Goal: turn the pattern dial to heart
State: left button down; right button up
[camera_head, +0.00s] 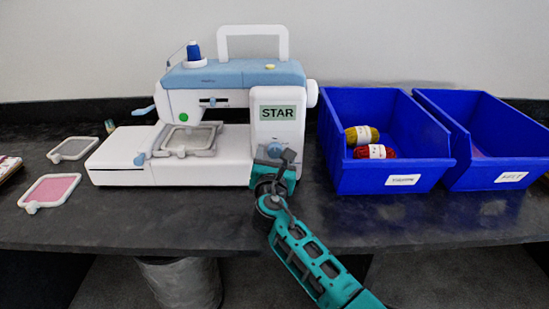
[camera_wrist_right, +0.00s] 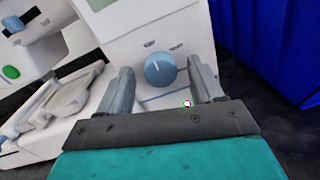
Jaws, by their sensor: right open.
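The white and blue embroidery machine (camera_head: 205,78) stands on the dark table. Its display (camera_head: 278,112) reads "STAR". The round blue pattern dial (camera_wrist_right: 159,70) is on the front of the machine's right column, below the display; in the head view it is partly hidden by my gripper. Its white mark points up and slightly left in the wrist view. Small labels above the dial are too blurred to read. My right gripper (camera_head: 279,162) is open in front of the dial, with one finger on each side; I cannot tell whether they touch it. My left gripper is out of view.
Two blue bins (camera_head: 388,175) (camera_head: 505,182) stand close to the machine's right; the nearer holds a yellow and a red yarn roll. A hoop (camera_head: 185,138) is on the machine's bed. Two more hoops (camera_head: 50,190) (camera_head: 72,149) lie at left.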

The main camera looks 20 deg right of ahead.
jog(key=shift+c, duration=0.5)
jog(key=c, duration=1)
jog(key=shift+o, duration=0.2)
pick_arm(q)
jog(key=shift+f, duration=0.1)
pick_arm(e)
jog(key=shift+m, duration=1.4)
jog(key=m, duration=0.2)
jog(key=shift+f+m+b, duration=0.1)
jog(key=shift+m+b, duration=0.2)
jog(key=shift+b, duration=0.1)
jog(key=m, duration=0.4)
jog(key=shift+g+y+b, duration=0.3)
jog(key=shift+b, duration=0.1)
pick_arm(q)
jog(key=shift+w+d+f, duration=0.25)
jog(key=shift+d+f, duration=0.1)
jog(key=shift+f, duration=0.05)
pick_arm(e)
jog(key=shift+d+m, duration=0.1)
jog(key=shift+m, duration=0.9)
